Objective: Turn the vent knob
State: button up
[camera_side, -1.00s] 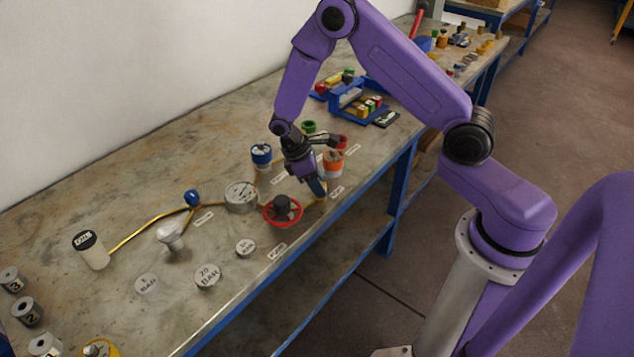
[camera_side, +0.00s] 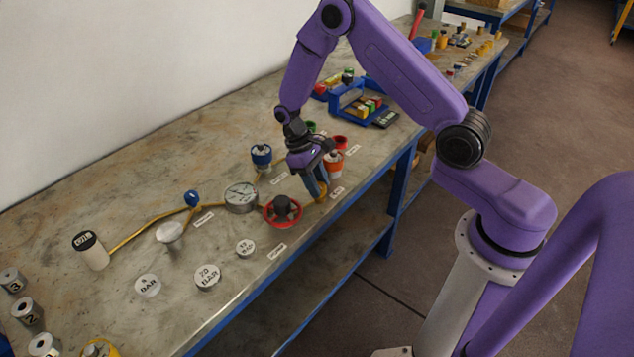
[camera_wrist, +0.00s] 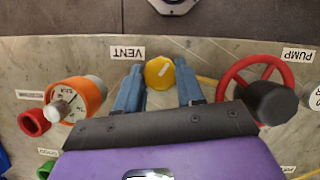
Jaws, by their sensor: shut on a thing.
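The yellow vent knob (camera_wrist: 159,72) sits at the top centre of the wrist view, beside the VENT label (camera_wrist: 127,52). My gripper (camera_wrist: 159,82) has its two blue fingers on either side of the knob and is shut on it. In the side view my gripper (camera_side: 319,189) reaches down to the knob (camera_side: 321,198) near the bench's front edge. The fingers hide part of the knob there. A pale pointer mark shows on the knob's face in the wrist view.
A red handwheel (camera_wrist: 250,75) with a dark hub, labelled PUMP, stands right of the fingers in the wrist view. An orange gauge-like part (camera_wrist: 80,98) is to the left. A round dial gauge (camera_side: 240,197) and weights (camera_side: 207,277) lie on the bench (camera_side: 120,210).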

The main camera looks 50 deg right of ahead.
jog(key=m+y, duration=0.2)
jog(key=m, duration=0.3)
jog(key=shift+d+m, duration=0.15)
jog(key=shift+m, duration=0.15)
jog(key=m+y, duration=0.1)
jog(key=m, duration=0.1)
jog(key=m+t+y, duration=0.1)
jog(key=m, duration=0.2)
jog(key=shift+s+d+m, duration=0.1)
jog(key=shift+m, duration=0.2)
jog(key=o, duration=1)
jog(key=shift+r, duration=0.1)
jog(key=v, duration=1.7)
jog(key=shift+s+d+r, duration=0.1)
jog(key=shift+d+r, duration=0.05)
jog(key=shift+d, duration=0.15)
jog(key=shift+a, duration=0.1)
